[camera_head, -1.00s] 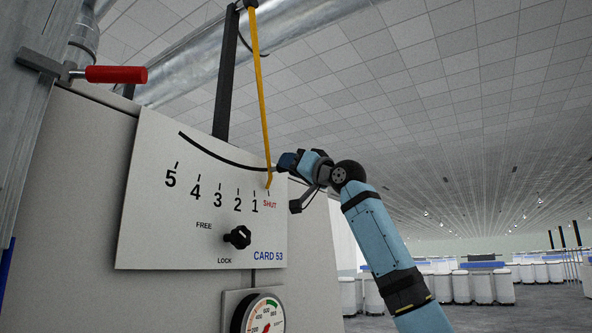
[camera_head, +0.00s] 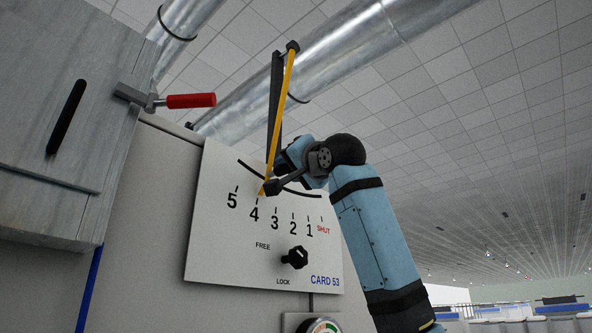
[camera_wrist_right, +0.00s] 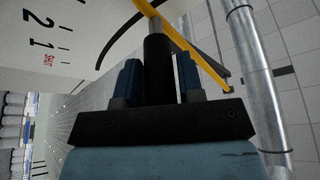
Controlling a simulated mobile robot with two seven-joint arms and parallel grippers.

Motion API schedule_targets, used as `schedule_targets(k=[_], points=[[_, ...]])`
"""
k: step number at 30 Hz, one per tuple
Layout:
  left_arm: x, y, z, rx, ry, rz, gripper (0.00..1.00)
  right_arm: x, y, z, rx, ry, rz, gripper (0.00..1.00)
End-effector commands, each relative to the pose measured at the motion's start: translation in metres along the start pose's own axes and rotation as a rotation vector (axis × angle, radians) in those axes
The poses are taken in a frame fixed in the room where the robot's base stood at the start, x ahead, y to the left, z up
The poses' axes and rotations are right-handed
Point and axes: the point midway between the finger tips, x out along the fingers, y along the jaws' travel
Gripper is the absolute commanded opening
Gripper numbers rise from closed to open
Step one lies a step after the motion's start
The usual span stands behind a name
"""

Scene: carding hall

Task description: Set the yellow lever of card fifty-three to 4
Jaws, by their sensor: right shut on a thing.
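The yellow lever (camera_head: 281,115) of card fifty-three hangs from a dark post's top and slants down to the left across the white scale plate (camera_head: 215,245). Its lower tip is at the mark above the 4, as far as I can tell. The plate reads 5, 4, 3, 2, 1, SHUT and CARD 53. My right gripper (camera_head: 281,158) is at the lever's lower part. In the right wrist view its blue fingers are shut on the lever's black grip (camera_wrist_right: 158,68), with the yellow bar (camera_wrist_right: 196,58) beyond. My left gripper is not in view.
A black knob (camera_head: 295,258) between FREE and LOCK sits below the scale. A gauge (camera_head: 322,325) is partly visible lower down. A red-handled clamp (camera_head: 190,100) sticks out at upper left beside a grey door (camera_head: 40,130). A metal duct (camera_head: 350,65) runs overhead.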

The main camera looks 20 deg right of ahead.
Motion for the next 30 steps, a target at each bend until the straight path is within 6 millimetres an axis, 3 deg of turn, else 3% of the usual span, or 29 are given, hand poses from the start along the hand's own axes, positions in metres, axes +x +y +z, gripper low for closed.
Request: schedule_targets(k=[2,3,5,6,17,30], points=[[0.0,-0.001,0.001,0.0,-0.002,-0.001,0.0,0.0,0.001,-0.001,0.001,0.001,0.0,0.0],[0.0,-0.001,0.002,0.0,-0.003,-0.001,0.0,0.0,0.001,-0.001,0.001,0.001,0.0,0.44],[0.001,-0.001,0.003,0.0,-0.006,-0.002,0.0,0.0,0.001,-0.001,0.001,0.0,0.0,0.58],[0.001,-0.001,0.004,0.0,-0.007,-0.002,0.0,0.0,0.001,-0.001,0.001,0.0,0.0,0.6],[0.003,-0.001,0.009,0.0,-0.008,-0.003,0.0,-0.008,0.002,0.001,0.0,0.0,0.0,0.6],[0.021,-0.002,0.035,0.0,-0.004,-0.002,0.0,-0.1,0.002,0.002,0.0,0.002,-0.003,0.6]])
